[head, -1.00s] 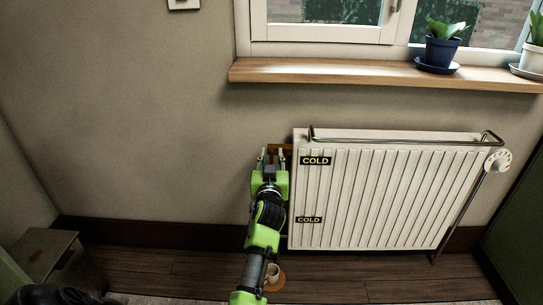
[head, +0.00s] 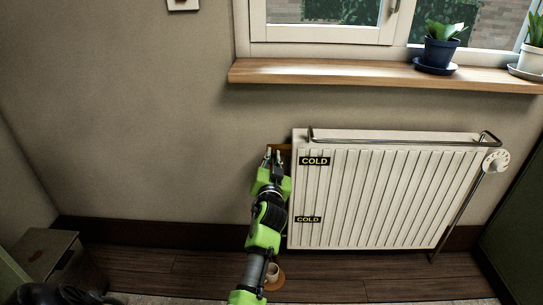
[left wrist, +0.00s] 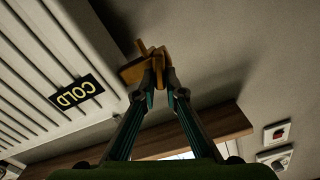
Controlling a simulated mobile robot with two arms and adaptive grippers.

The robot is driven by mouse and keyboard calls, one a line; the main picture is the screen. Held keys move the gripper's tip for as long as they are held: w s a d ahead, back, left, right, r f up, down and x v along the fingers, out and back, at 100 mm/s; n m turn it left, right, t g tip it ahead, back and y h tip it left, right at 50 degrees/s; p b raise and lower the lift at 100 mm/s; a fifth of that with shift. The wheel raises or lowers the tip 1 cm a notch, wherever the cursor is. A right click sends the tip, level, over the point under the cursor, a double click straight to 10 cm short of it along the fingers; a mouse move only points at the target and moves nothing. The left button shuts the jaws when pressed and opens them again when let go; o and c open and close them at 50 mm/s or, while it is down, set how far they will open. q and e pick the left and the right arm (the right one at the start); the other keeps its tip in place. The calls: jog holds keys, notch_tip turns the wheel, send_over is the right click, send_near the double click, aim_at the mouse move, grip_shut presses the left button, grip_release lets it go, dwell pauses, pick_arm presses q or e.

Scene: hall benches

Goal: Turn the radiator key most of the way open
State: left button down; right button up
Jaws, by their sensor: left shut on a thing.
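The brass-coloured radiator key (left wrist: 134,72) is at the end of the white radiator (head: 390,200) in the left wrist view. In the head view only a bit of brass shows by the radiator's upper left corner. My left gripper (head: 273,155) is at that corner, and its tips (left wrist: 161,75) are shut on the key. The fingers hide part of the key, and its exact turn angle is hard to tell.
A wooden sill (head: 380,76) with potted plants runs above the radiator. A rail lies along the radiator top, and a white dial (head: 496,161) is at its right end. A small cup (head: 272,273) stands on the floor near my left arm. The wall left of the arm is clear.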

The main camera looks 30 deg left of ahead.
pick_arm(q)
jog(key=m, duration=0.4)
jog(key=shift+w+d+f+m, duration=0.1)
jog(key=shift+d+m, duration=0.05)
jog(key=shift+m, duration=0.15)
jog(key=shift+w+d+f+m+p, duration=0.15)
jog(key=shift+m+p, duration=0.15)
jog(key=shift+m, duration=1.05)
jog(key=shift+s+a+f+m+p, duration=0.1)
jog(key=shift+m+p, duration=0.2)
jog(key=shift+m, duration=1)
jog(key=shift+w+d+f+m+p, duration=0.15)
jog(key=shift+m+p, duration=0.15)
jog(key=shift+m, duration=1.05)
pick_arm(e)
jog(key=s+d+f+g, duration=0.1)
jog(key=s+f+g, duration=0.1)
jog(key=s, duration=0.3)
jog(key=s+d+f+g+h, duration=0.1)
jog(key=s+d+f+g, duration=0.1)
jog(key=s, duration=0.3)
jog(key=shift+f+g, duration=0.4)
jog(key=shift+g, duration=0.1)
pick_arm(q)
jog(key=shift+s, duration=0.1)
pick_arm(e)
jog(key=shift+d, duration=0.1)
pick_arm(q)
jog(key=c, duration=2.1)
grip_release()
